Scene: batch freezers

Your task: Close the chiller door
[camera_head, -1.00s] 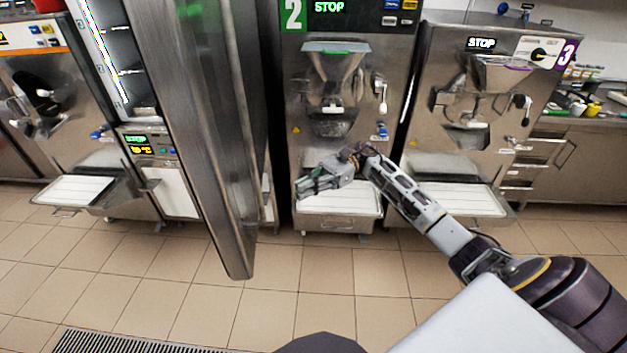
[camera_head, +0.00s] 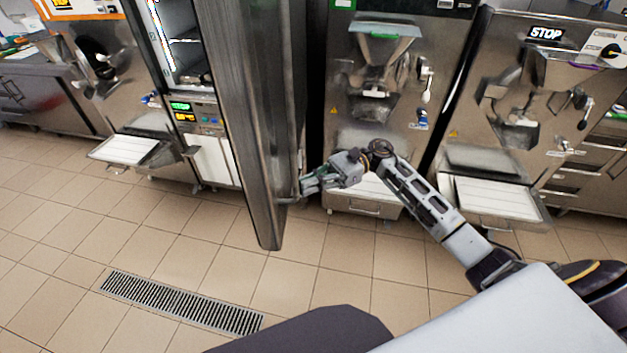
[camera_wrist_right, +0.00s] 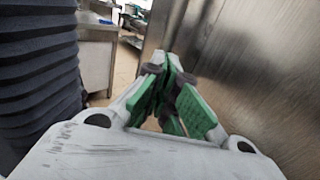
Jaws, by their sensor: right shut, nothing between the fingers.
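The chiller door (camera_head: 252,110) is a tall steel panel that stands open in the head view, jutting toward me. The chiller (camera_head: 178,45) behind it shows a lit interior on the door's left. My right gripper (camera_head: 308,185) is shut and empty, close to the right face of the door near its lower part. I cannot tell whether it touches the door. In the right wrist view the green-padded fingers (camera_wrist_right: 172,95) are together, beside a steel surface (camera_wrist_right: 255,70) that fills the right side. My left gripper is not in view.
A batch freezer (camera_head: 375,100) stands right of the door, another (camera_head: 520,110) at far right, and one (camera_head: 105,70) at left with a tray (camera_head: 125,148). A floor drain grate (camera_head: 180,303) lies in front. The tiled floor around it is clear.

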